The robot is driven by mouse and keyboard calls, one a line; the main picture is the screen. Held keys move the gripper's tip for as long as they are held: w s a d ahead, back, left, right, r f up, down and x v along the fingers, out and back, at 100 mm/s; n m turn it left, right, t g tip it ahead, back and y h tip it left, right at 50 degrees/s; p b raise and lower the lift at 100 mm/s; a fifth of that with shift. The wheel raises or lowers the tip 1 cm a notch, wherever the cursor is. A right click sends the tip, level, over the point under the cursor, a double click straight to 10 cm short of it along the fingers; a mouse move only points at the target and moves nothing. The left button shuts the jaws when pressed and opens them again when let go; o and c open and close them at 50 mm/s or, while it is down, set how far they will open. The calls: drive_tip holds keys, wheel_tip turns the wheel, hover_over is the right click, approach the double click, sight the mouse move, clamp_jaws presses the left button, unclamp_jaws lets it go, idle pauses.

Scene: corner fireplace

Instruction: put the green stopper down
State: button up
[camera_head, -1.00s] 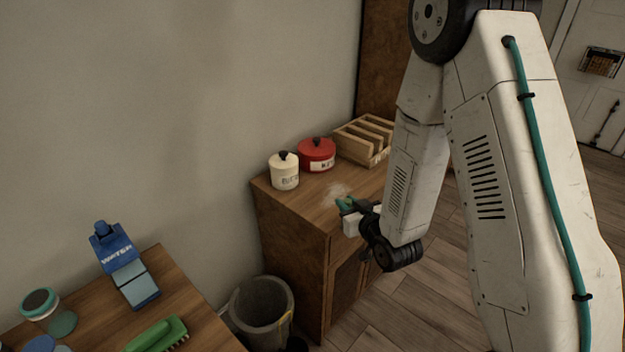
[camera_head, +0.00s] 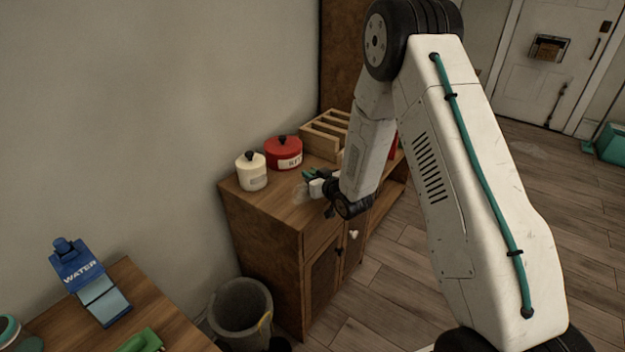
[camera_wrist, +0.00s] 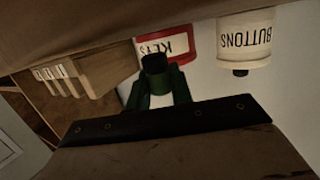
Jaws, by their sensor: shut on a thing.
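My gripper (camera_head: 310,176) is over the wooden cabinet top, to the right of the cream pot in the head view. In the wrist view its dark green fingers (camera_wrist: 161,92) are shut on a small dark green piece, which I take to be the green stopper (camera_wrist: 155,65). The stopper is too small to make out clearly in the head view. A clear, glassy object (camera_head: 300,193) shows faintly on the cabinet top (camera_head: 277,203), just left of and below the gripper. Whether they touch cannot be told.
The cream "BUTTONS" pot (camera_head: 252,172), red "KEYS" pot (camera_head: 284,154) and wooden slotted rack (camera_head: 322,136) stand at the back of the cabinet. A grey bin (camera_head: 240,310) stands on the floor. A blue "WATER" carton (camera_head: 82,268) is on the near table.

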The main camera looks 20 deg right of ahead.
drive_tip(key=shift+f, duration=0.9)
drive_tip(key=o, duration=0.9)
drive_tip(key=shift+f, duration=0.15)
drive_tip(key=shift+o, duration=0.2)
